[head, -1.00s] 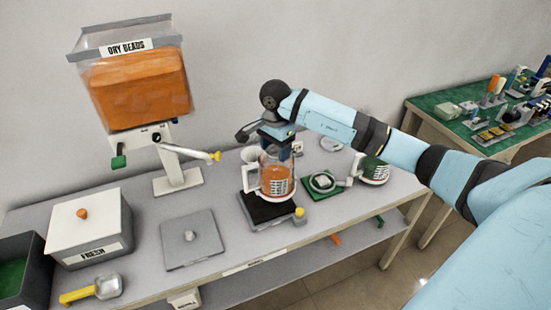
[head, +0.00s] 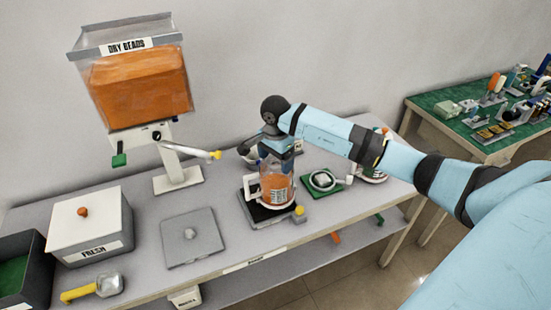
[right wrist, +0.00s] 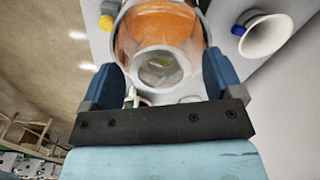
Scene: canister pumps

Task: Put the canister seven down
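A clear canister (head: 275,189) with orange contents, a white handle and a printed label stands on or just above a black-topped platform (head: 256,214) in the head view. I cannot read a seven on its label. My right gripper (head: 274,156) is at its top from above. In the right wrist view, the canister (right wrist: 158,32) sits between the blue fingers, which appear to touch its sides. Any gap under its base is too small to tell. My left gripper is not in view.
A green mat (head: 322,190) with a round item lies just right of the platform. A second canister (head: 372,177) stands beyond, partly behind my arm. A grey square plate (head: 188,250) lies to the left. A bead dispenser (head: 140,85) stands at the back left; a white funnel (right wrist: 265,35) shows behind.

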